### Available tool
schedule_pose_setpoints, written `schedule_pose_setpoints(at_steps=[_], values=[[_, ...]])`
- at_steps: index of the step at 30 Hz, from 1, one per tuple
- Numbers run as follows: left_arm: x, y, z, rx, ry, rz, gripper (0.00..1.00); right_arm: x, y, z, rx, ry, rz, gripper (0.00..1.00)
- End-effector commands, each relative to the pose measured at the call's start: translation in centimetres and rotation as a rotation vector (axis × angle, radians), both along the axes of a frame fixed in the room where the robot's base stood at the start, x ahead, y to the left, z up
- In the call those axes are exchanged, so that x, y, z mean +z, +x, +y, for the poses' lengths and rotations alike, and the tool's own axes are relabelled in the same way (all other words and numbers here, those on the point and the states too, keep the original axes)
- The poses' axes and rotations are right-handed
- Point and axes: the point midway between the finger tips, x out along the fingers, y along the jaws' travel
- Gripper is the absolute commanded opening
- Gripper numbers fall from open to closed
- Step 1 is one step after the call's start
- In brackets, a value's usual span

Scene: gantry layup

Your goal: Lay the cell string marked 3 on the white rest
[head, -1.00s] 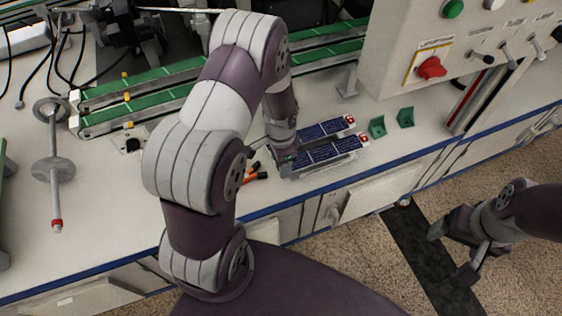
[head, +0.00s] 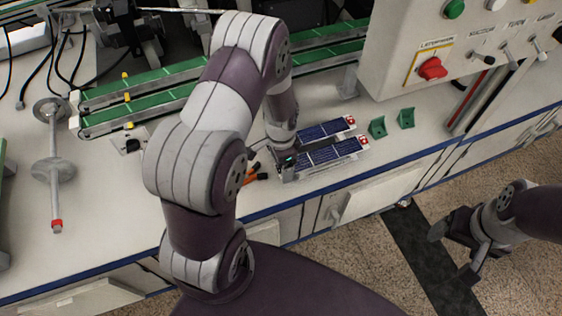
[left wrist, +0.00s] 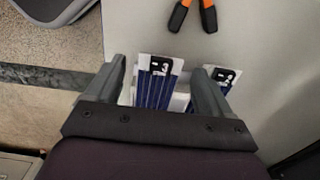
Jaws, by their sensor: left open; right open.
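Two blue cell strings lie side by side on the bench in the head view, a far one (head: 322,131) and a near one (head: 340,149), each with a red mark at its right end. The left wrist view shows their white ends with black marks. The one between my fingers (left wrist: 155,90) seems to read 3; the other mark (left wrist: 223,74) is unclear. My left gripper (left wrist: 160,74) is open, its fingers either side of that string's end. It also shows at the strings' left end (head: 286,161). My right gripper (head: 455,252) is open and empty. The white rest is not clearly distinguishable.
Orange-handled pliers (head: 256,177) lie left of the strings. Green brackets (head: 377,127) stand to their right. A green conveyor (head: 150,104) runs behind. A control box (head: 400,60) stands at back right. The bench's blue front edge is close.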

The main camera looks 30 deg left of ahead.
Motion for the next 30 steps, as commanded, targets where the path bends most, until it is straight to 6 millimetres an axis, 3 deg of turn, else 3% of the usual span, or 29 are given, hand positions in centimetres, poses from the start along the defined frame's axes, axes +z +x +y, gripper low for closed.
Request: schedule_pose_setpoints(at_steps=[6,11,30], values=[[5.2,0.1,0.0,0.0,0.0,-0.004,0.82,1.6,0.0,0.0,0.0,0.0,0.0,0.82],[7.4,0.1,0.0,0.0,0.0,-0.003,0.82,2.0,0.0,0.0,0.0,0.0,0.0,0.82],[7.7,0.0,0.0,0.0,0.001,-0.001,0.82,1.9,0.0,0.0,0.0,0.0,0.0,0.82]])
